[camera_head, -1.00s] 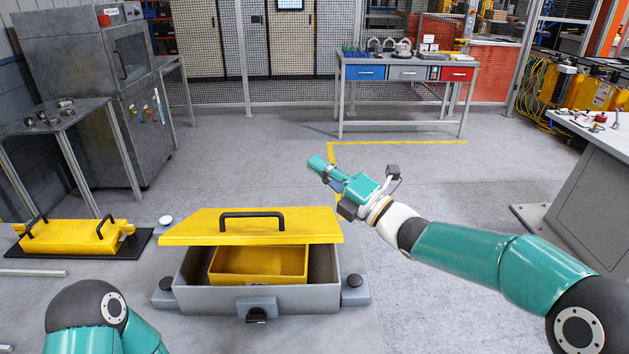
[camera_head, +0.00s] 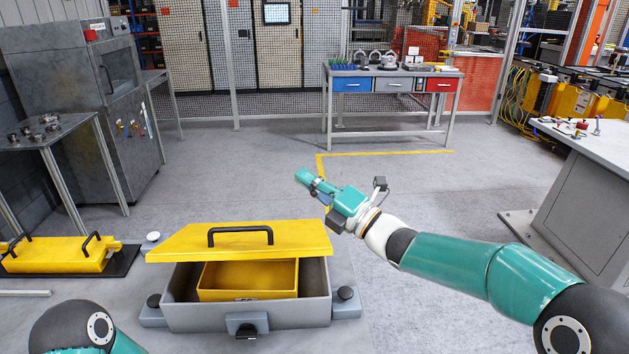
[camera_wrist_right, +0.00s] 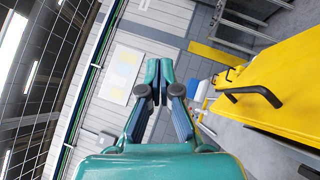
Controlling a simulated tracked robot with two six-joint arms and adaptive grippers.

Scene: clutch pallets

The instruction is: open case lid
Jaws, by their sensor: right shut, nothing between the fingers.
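The case (camera_head: 210,318) is a grey box on the work surface at lower centre in the head view. Its yellow lid (camera_head: 190,240) with a black handle (camera_head: 240,236) is raised and tilted, leaving the front open. A yellow inner tray (camera_head: 248,281) shows inside. My right gripper (camera_head: 303,176) is shut and empty, beyond and above the lid's right end, apart from it. In the right wrist view the gripper (camera_wrist_right: 160,66) has its fingers together, and the lid (camera_wrist_right: 290,75) shows at right. My left arm shows only at the lower left; its gripper is out of view.
A second yellow lid-like part (camera_head: 60,254) with two black handles lies on a black mat (camera_head: 122,262) at left. A latch (camera_head: 245,326) sits on the case front. A grey bench (camera_head: 600,200) stands at right. The floor beyond the case is clear.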

